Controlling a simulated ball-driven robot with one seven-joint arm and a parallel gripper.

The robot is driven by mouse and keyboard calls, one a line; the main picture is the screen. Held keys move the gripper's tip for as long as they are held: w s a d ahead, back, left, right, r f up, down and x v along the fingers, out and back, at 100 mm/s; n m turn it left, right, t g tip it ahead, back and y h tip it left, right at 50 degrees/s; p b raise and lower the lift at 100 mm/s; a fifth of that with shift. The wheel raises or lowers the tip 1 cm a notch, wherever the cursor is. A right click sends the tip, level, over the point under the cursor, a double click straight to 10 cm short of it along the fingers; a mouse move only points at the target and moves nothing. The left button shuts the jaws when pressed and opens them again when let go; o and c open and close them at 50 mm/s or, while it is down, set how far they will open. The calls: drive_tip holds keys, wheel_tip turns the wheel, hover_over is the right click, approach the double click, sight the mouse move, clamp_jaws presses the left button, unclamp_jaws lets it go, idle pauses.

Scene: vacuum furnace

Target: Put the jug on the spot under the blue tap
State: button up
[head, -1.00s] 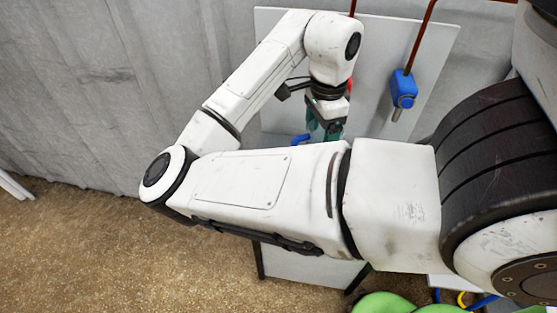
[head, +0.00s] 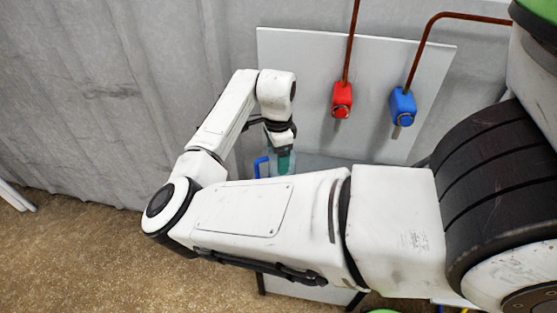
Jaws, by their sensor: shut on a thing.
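The jug (head: 259,168) is a clear vessel with a blue handle, seen left of the taps in the head view. My gripper (head: 284,163) points down and is shut on the jug; its green fingers show against the clear body. My forearm hides the jug's lower part, so I cannot tell whether it touches the surface below. The blue tap (head: 402,106) is on the right of the grey back panel, well to the right of the jug. The spot under it is hidden behind my arm.
A red tap (head: 342,99) sits between the jug and the blue tap. Copper pipes (head: 428,40) run up from both taps. The grey panel (head: 300,60) stands behind. A grey surface (head: 318,162) shows below the taps. Brown floor (head: 90,250) lies open at the left.

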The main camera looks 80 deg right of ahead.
drive_tip(key=shift+s+f, duration=0.1)
drive_tip(key=shift+f, duration=0.95)
drive_tip(key=shift+f, duration=0.3)
drive_tip(key=o, duration=1.3)
drive_tip(key=shift+o, duration=0.2)
